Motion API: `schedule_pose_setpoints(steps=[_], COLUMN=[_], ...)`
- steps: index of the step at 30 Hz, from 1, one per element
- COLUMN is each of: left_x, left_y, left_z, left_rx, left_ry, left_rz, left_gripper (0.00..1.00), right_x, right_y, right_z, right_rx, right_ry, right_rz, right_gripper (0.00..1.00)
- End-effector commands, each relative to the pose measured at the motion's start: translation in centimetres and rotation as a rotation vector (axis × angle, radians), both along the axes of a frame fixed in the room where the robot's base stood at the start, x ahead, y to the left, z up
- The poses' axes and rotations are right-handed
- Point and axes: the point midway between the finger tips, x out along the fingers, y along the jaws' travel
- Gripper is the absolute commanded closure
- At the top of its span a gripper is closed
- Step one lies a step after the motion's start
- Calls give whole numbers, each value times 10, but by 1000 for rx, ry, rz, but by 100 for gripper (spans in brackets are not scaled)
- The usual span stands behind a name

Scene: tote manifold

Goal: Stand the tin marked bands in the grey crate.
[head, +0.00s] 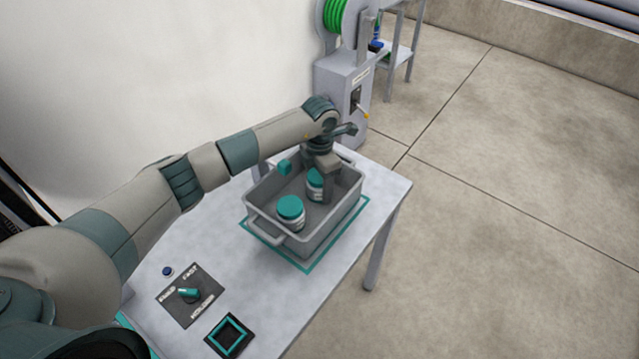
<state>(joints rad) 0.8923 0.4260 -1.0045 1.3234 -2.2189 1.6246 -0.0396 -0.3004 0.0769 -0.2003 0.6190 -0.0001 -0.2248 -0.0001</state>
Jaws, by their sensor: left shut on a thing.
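The grey crate (326,232) stands on the table within a teal outline. My left gripper (322,186) reaches down into the crate and is shut on a tin with a teal lid (314,182). That tin looks upright at the crate's back right part; whether its base touches the floor is hidden. A second teal-lidded tin (290,210) stands upright in the front left of the crate, apart from the gripper. The markings are too small to read, so I cannot tell which tin is marked bands. My right gripper is not in view.
The crate walls surround the gripper closely. On the table (262,287) are a dark dial plate (191,295) with a teal knob, a blue button (168,271) and a black square with a teal frame (229,336). A grey machine with a green reel (340,70) stands behind.

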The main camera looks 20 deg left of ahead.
Motion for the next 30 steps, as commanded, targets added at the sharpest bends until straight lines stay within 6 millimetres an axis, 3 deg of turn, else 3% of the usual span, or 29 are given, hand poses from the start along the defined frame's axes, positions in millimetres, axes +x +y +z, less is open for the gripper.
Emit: schedule_pose_setpoints(steps=[14, 15, 17, 30], left_x=[1, 0, 0, 0], left_y=[0, 0, 0, 0], left_z=[-7, -7, -6, -3], left_rx=[1, 0, 0, 0], left_ry=[-2, -1, -1, -1], left_rz=[0, 0, 0, 1], left_gripper=[70, 42, 28, 28], right_x=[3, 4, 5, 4], right_y=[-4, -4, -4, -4], right_z=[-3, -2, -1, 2], right_rx=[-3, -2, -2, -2], right_ry=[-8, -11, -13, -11], right_rz=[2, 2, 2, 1], right_gripper=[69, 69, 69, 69])
